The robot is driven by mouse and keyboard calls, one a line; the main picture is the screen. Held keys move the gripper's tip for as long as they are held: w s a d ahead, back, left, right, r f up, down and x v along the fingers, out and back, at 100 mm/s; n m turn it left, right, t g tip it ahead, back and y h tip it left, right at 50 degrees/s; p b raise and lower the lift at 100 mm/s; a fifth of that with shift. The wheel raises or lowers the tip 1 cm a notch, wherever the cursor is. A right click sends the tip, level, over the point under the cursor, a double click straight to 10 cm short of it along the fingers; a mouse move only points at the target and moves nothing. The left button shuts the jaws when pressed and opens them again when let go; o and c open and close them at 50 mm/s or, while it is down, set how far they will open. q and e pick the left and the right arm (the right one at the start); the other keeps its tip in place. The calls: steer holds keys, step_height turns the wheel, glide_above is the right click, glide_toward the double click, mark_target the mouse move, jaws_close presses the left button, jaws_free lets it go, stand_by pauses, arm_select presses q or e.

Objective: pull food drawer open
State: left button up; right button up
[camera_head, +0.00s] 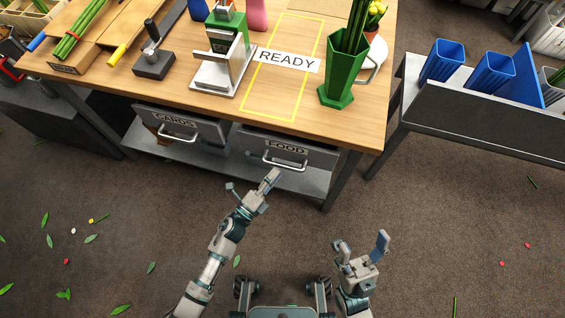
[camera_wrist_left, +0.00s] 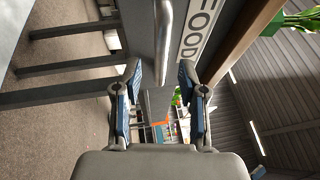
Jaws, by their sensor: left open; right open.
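The food drawer (camera_head: 318,158) has a grey front with a FOOD label and sits under the right part of the wooden table; it looks shut. Its silver bar handle (camera_head: 284,165) faces me. My left gripper (camera_head: 254,182) is open and empty, just in front of and below the handle in the head view. In the left wrist view the handle (camera_wrist_left: 163,45) lies ahead between the two open fingers (camera_wrist_left: 160,80), apart from them, with the FOOD label (camera_wrist_left: 198,28) beside it. My right gripper (camera_head: 362,243) is open and empty, lower right, over the floor.
The CARDS drawer (camera_head: 178,124) is left of the food drawer. A grey shelf (camera_head: 230,170) lies below the drawers. A green vase (camera_head: 342,78) with stems stands near the table's right edge. A rack with blue buckets (camera_head: 490,72) stands right. Leaves litter the open floor.

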mark_target(282, 165)
arm_select(q)
steer(key=shift+x, duration=2.4)
steer(key=shift+f, duration=0.1)
jaws_close()
